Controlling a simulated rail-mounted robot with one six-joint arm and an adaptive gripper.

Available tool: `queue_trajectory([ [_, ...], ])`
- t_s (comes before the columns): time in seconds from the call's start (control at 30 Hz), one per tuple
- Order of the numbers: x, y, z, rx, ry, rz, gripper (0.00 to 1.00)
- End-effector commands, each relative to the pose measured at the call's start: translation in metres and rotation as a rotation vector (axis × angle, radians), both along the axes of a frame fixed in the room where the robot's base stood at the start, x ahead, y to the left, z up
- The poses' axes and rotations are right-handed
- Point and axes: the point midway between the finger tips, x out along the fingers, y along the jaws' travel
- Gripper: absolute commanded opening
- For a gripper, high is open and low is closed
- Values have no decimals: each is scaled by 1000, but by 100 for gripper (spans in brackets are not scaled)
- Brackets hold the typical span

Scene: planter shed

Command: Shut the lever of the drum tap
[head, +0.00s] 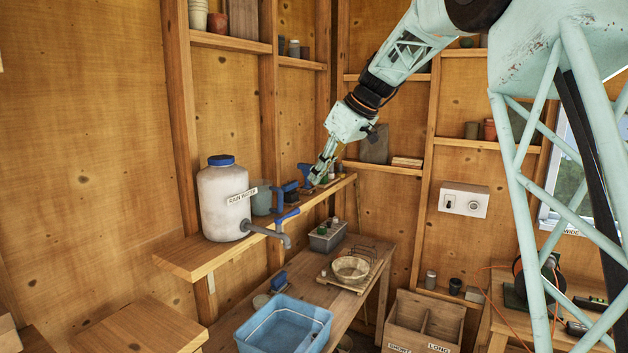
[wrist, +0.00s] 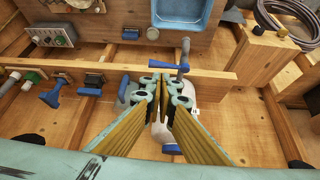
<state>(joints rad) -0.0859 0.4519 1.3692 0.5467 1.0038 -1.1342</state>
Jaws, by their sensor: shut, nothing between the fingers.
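The white rain water drum (head: 222,205) with a blue lid stands on the wall shelf in the head view. Its grey tap (head: 268,232) sticks out over the shelf's front edge, with a blue lever (head: 287,216) on top. In the wrist view the blue lever (wrist: 168,66) lies crosswise to the grey spout (wrist: 185,50). My gripper (head: 318,178) is shut and empty, above the shelf to the right of the drum and apart from the lever. In the wrist view my gripper (wrist: 160,88) hides part of the drum (wrist: 188,108).
Blue clamp-like items (head: 288,190) and a bluish pot (head: 262,200) stand on the shelf between drum and gripper. Below are a workbench (head: 355,298), a blue tub (head: 285,325) and a sieve (head: 350,268). The space in front of the tap looks free.

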Motion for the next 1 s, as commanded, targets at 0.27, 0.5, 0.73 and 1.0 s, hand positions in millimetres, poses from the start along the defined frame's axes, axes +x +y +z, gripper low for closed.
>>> queue_trajectory([
  [0.27,9,15,-26,0,2,1,0],
  [0.5,18,29,-53,-1,2,1,0],
  [0.73,27,44,-78,0,4,1,0],
  [1.0,36,56,-99,0,1,1,0],
])
